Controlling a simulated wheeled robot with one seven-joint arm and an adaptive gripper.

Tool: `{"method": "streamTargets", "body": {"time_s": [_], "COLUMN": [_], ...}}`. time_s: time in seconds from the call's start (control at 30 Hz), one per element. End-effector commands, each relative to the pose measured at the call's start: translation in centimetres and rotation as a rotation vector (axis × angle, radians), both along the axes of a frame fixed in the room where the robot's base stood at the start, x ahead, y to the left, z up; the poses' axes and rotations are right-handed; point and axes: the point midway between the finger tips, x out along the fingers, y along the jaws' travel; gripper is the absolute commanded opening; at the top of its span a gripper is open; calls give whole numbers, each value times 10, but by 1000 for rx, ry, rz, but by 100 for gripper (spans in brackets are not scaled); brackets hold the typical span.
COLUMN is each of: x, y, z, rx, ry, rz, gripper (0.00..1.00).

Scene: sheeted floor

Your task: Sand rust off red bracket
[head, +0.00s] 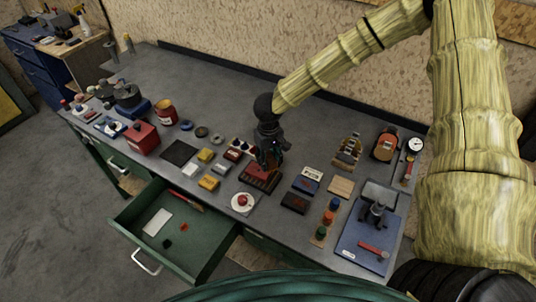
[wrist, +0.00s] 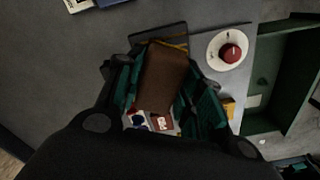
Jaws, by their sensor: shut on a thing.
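My gripper (head: 268,160) is over the middle of the workbench, pointing down. In the wrist view its green-padded fingers (wrist: 158,95) are shut on a brown block (wrist: 160,78) with a flat, rough-looking face, likely a sanding block. A dark red slotted piece (head: 259,180) lies just below the gripper in the head view; a dark slab edge (wrist: 143,37) shows behind the block in the wrist view. I cannot tell whether the block touches it. I cannot clearly pick out the red bracket or any rust; my gripper and the block hide that area.
A white dish with a red knob (head: 242,203) sits close in front. An open green drawer (head: 190,245) juts from the bench at front left. Small blocks (head: 209,183) lie left; coloured jars (head: 329,217) and a blue mat with a vise (head: 352,250) stand right.

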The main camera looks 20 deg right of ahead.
Motion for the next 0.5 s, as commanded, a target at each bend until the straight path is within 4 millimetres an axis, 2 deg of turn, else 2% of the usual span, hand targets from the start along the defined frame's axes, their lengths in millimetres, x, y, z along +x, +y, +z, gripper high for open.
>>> {"method": "streamTargets", "body": {"time_s": [0.2,0.5], "x": [-1,-2], "y": [-2,-3], "z": [18,21], "rx": [1,0], "ry": [0,1], "rz": [-5,-5], "gripper": [15,15]}}
